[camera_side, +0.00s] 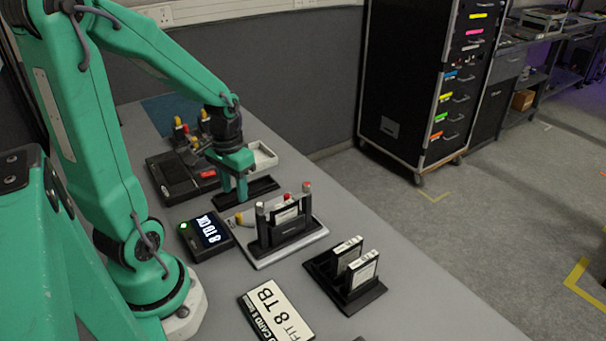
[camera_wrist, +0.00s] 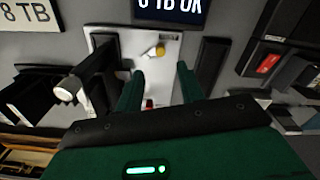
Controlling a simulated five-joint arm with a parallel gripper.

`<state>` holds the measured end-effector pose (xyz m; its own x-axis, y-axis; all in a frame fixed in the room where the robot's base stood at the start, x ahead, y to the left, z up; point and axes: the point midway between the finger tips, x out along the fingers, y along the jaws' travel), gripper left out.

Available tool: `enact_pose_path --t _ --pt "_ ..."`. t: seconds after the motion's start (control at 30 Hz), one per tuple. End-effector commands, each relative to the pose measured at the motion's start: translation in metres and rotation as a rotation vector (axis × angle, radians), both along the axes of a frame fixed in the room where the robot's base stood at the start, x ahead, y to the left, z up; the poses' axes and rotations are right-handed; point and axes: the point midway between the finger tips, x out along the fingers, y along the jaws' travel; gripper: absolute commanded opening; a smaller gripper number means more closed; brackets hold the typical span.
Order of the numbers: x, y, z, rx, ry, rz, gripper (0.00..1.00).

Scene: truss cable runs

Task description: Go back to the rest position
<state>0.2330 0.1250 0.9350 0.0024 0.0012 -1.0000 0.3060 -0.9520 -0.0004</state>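My gripper (camera_side: 234,196) hangs low over a long black tray (camera_side: 258,192) on the grey table, fingers pointing down. In the wrist view my gripper (camera_wrist: 160,78) has its two green fingers apart with nothing held between them. Beside it, a white-based fixture (camera_side: 288,250) holds a dark upright unit between posts with a red-tipped pin and a yellow knob. The display (camera_side: 208,232) reads "8 TB OK" with a green light lit. Whether the fingertips touch the tray cannot be told.
A black rack (camera_side: 346,280) holds two upright cartridges. A label card (camera_side: 276,312) reads "FIT 8 TB". A black box with a red button (camera_side: 180,178), yellow- and red-topped posts (camera_side: 182,132) and a white tray (camera_side: 263,156) stand close behind. The table's right side is clear.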

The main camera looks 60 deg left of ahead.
Motion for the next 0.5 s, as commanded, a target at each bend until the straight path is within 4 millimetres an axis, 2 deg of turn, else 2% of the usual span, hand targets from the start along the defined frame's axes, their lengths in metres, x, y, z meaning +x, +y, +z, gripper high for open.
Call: enact_pose_path --t 0.27,0.5 --pt "0.008 -0.017 0.023 0.032 -0.065 -0.047 0.38" --pt "0.015 -0.049 0.062 0.068 -0.182 -0.124 0.38"
